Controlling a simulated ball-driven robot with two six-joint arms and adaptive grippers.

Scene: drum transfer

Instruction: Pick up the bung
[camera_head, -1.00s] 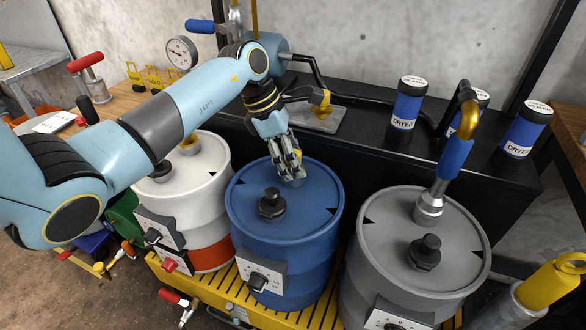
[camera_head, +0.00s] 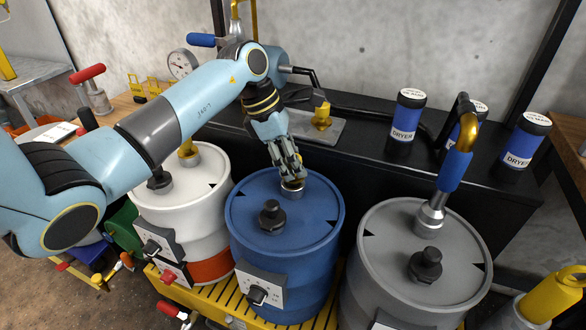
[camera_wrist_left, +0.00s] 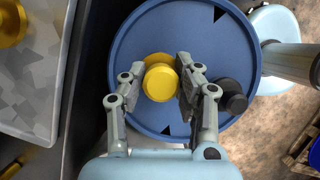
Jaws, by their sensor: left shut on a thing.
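The yellow bung (camera_head: 293,185) shows as a small patch between my fingers at the collar on the far side of the blue drum's lid (camera_head: 317,206). In the left wrist view the bung (camera_wrist_left: 160,80) is a round, gold-yellow cap over the blue lid (camera_wrist_left: 150,42). My left gripper (camera_head: 288,173) points down at the collar and is shut on the bung; its fingers (camera_wrist_left: 160,88) lie on both sides of it in the wrist view. The fingers hide the bung's sides, and I cannot tell whether it sits in the collar. My right gripper is not in view.
A black cap (camera_head: 271,213) stands on the blue lid beside my gripper. The white drum (camera_head: 205,160) and grey drum (camera_head: 385,260) flank it. A grey tray (camera_head: 303,132) with a yellow fitting (camera_head: 322,117) lies behind. A pump (camera_head: 430,215) rises from the grey drum.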

